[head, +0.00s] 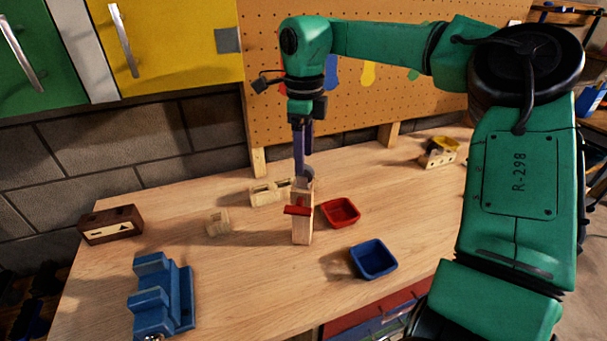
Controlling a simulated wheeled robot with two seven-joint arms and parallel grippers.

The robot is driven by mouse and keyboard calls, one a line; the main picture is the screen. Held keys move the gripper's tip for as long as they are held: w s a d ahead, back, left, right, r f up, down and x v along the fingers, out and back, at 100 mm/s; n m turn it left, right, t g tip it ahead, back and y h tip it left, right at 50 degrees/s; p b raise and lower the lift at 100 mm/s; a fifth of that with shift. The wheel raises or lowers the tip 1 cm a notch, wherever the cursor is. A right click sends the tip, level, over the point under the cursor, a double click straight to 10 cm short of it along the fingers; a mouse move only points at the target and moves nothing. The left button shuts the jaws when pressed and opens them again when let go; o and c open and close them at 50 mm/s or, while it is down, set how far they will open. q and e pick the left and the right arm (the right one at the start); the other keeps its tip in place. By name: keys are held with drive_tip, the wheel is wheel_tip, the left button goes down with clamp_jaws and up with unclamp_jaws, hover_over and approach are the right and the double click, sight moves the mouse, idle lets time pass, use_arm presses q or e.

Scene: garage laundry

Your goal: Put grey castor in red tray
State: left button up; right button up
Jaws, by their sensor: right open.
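A grey round piece, which looks like the grey castor (306,174), shows at the top of an upright wooden block (302,228) with a red bar across it. My right gripper (302,165) points down from above, its dark fingers right at the grey piece. It is open; I cannot tell whether the fingers touch the piece, which they partly hide. The red tray (341,212) lies on the bench just right of the wooden block, and I see nothing in it. My left gripper is not in view.
A blue tray (373,259) lies nearer the front edge. A blue vise-like block (162,295) and a brown box (111,225) stand at left. Pale wooden pieces (270,193) lie behind the block. A wooden holder (440,152) is at back right. A pegboard (390,70) rises behind.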

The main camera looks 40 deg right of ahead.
sight(306, 166)
drive_tip(key=f+p, duration=0.1)
drive_tip(key=d+f, duration=0.1)
drive_tip(key=shift+w+f+p, duration=0.15)
drive_tip(key=shift+f+p, duration=0.15)
drive_tip(key=shift+p, duration=0.1)
drive_tip(key=f, duration=0.2)
drive_tip(key=shift+a+f+p, duration=0.25)
drive_tip(key=shift+f+p, duration=0.05)
drive_tip(key=shift+f, duration=0.2)
clamp_jaws()
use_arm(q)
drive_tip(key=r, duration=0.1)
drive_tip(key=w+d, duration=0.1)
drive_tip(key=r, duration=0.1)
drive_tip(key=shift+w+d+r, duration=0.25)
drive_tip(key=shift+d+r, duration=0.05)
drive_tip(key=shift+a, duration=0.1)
